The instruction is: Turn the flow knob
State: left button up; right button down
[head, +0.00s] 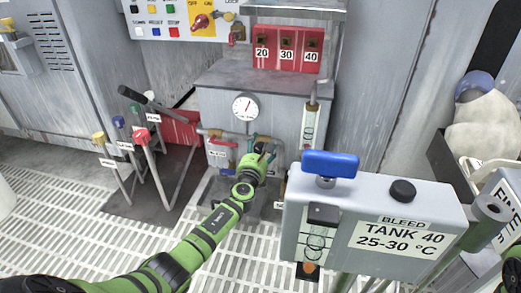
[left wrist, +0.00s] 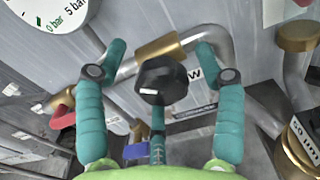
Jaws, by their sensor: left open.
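The flow knob is a black faceted knob (left wrist: 160,80) with a white mark, on a metal pipe with a brass collar (left wrist: 160,46) in the left wrist view. A label (left wrist: 194,76) behind it shows only a "W". My left gripper (left wrist: 160,58) is open, with one teal finger on each side of the knob and visible gaps between. In the head view my left gripper (head: 262,154) is at the pipework below the round gauge, hiding much of the knob there. My right gripper is not in view.
The pressure gauge (head: 245,107) sits above the pipes. A blue handle (left wrist: 137,151) and a red one (left wrist: 62,117) are close by. The TANK 40 box (head: 375,225) with a blue T-handle (head: 330,164) stands at right. Coloured levers (head: 146,150) stand left.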

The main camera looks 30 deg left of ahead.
pick_arm(q)
jog(key=c, duration=1.1)
jog(key=shift+c, duration=0.2)
jog(key=shift+n, duration=0.3)
